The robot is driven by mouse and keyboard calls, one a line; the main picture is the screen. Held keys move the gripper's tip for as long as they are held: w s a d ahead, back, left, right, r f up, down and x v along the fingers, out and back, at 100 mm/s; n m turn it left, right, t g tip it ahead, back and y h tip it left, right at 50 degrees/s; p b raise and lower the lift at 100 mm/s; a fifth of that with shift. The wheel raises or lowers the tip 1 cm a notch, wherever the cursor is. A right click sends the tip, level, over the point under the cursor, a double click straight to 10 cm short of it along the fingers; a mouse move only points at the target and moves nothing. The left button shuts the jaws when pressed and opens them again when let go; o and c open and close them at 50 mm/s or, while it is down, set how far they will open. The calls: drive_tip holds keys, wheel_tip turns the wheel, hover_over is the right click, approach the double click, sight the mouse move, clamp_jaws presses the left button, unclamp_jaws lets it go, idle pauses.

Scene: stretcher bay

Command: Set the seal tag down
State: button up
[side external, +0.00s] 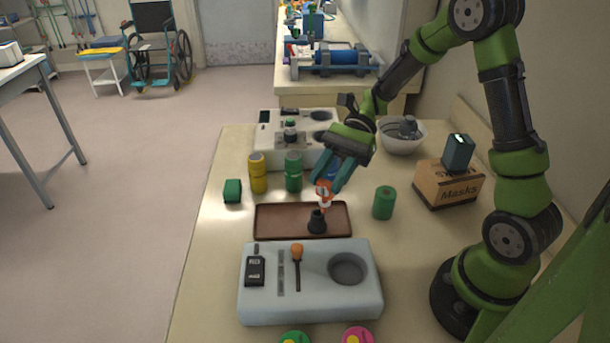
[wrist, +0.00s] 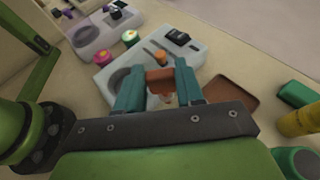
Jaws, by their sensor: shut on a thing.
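My gripper (side external: 326,182) is shut on a small orange and white piece, which I take to be the seal tag (side external: 323,195). It is held over the right part of the brown tray (side external: 275,234). A small black object (side external: 317,224) stands on the tray just below the tag; I cannot tell whether they touch. In the wrist view the tag (wrist: 160,80) shows orange-brown between the two teal fingers, and part of the tray (wrist: 232,95) shows to the right. The black object is hidden there.
A grey-blue holder (side external: 312,307) with tools and a round well lies in front of the tray. Yellow (side external: 258,175) and green (side external: 293,173) cylinders stand behind it, with another green cylinder (side external: 384,203) to the right. A Masks box (side external: 447,188) stands further right. The tray's left part is bare.

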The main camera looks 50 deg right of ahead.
drive_tip(key=s+d+f+n+g+h, duration=0.2)
drive_tip(key=s+d+n+g+h, duration=0.35)
drive_tip(key=n+h, duration=0.5)
drive_tip(key=s+d+f+n+g+h, duration=0.3)
drive_tip(key=s+d+n+g+h, duration=0.3)
drive_tip(key=n+h, duration=0.4)
drive_tip(key=w+d+r+n+t+h, duration=0.4)
drive_tip(key=w+d+n+t+h, duration=0.3)
drive_tip(key=w+d+n+t, duration=0.55)
drive_tip(key=shift+n+t+y, duration=0.25)
drive_tip(key=shift+n+t, duration=0.15)
drive_tip(key=shift+n, duration=0.3)
drive_tip(key=f, duration=0.2)
drive_tip(key=a+f, duration=0.1)
drive_tip(key=f, duration=0.4)
drive_tip(key=shift+w+a+f, duration=0.15)
drive_tip(key=shift+w+f, duration=0.05)
drive_tip(key=shift+f, duration=0.15)
drive_tip(key=o, duration=1)
drive_tip(key=shift+f, duration=0.1)
